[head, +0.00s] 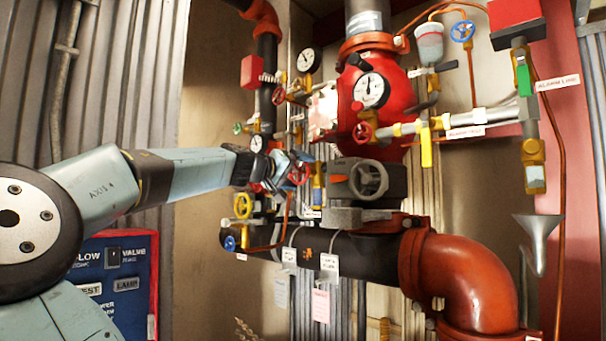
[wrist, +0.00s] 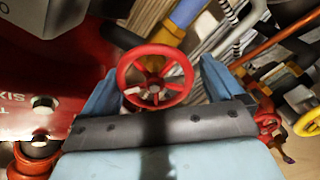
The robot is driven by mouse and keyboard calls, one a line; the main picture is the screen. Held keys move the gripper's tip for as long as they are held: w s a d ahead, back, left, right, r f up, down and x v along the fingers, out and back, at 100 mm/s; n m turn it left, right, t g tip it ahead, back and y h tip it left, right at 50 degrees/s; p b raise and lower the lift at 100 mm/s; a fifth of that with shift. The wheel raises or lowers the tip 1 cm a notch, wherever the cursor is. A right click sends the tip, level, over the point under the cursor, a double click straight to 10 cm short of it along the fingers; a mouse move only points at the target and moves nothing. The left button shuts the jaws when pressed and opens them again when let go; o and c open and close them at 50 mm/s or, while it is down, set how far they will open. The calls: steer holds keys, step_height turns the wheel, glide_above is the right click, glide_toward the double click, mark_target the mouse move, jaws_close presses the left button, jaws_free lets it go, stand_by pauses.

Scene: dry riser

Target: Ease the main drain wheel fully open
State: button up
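A red spoked handwheel (wrist: 155,77) sits between the two fingers of my gripper (wrist: 160,88) in the wrist view. I take it for the main drain wheel, but no readable label confirms this. The fingers stand apart on either side of the rim. The left finger is close to the rim, and a small gap shows at the right. In the head view my gripper (head: 283,172) is at the valve cluster left of the large grey valve, partly hiding it. The red wheel (head: 299,173) shows at its right side. How far the wheel is turned cannot be told.
Gauges and a red valve body (head: 392,105) stand above. A black pipe (head: 345,254) runs below.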

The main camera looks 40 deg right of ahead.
steer(key=shift+o, duration=0.7)
steer(key=s+a, duration=0.1)
steer(key=a, duration=1.2)
steer(key=shift+a, duration=0.35)
